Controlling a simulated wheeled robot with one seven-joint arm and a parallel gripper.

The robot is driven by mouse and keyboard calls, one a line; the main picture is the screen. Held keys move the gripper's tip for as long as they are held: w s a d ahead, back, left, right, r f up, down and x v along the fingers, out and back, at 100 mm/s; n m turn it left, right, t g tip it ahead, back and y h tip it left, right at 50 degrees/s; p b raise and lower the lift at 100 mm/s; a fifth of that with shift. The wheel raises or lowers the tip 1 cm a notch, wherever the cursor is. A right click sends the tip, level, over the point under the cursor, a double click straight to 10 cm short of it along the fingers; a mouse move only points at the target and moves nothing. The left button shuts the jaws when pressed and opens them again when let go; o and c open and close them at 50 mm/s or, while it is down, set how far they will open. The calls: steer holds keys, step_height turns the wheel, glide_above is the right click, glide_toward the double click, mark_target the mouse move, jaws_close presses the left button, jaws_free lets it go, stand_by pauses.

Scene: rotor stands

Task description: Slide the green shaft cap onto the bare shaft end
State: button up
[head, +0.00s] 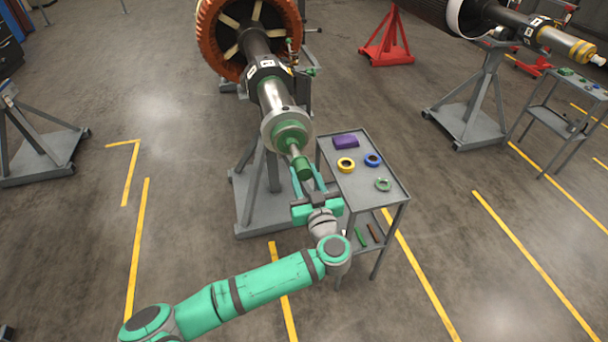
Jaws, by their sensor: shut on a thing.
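The green shaft cap (304,168) is a small dark green cylinder between the two fingers of my gripper (307,179). My gripper is shut on it. The shaft (273,98) runs from the orange rotor toward me, through a grey disc and a green collar, to a thin pale end (294,150). The cap lies in line with this thin end and appears to meet or overlap it. I cannot tell from this view how far the cap is around the shaft end, or whether a small gap is left.
The grey rotor stand (246,200) is behind my gripper. Open floor lies left.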

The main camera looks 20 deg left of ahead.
mark_target(300, 164)
steer(key=shift+s+a, duration=0.1)
steer(key=shift+a, duration=0.1)
steer(key=shift+w+a, duration=0.25)
steer(key=shift+w, duration=0.25)
stand_by(0.3)
steer(key=shift+w+d, duration=0.1)
steer(key=shift+w, duration=0.05)
stand_by(0.3)
steer(key=shift+w+a, duration=0.35)
steer(key=shift+a, duration=0.2)
steer(key=shift+w, duration=0.1)
steer(key=shift+x, duration=0.85)
steer(key=shift+d, duration=0.2)
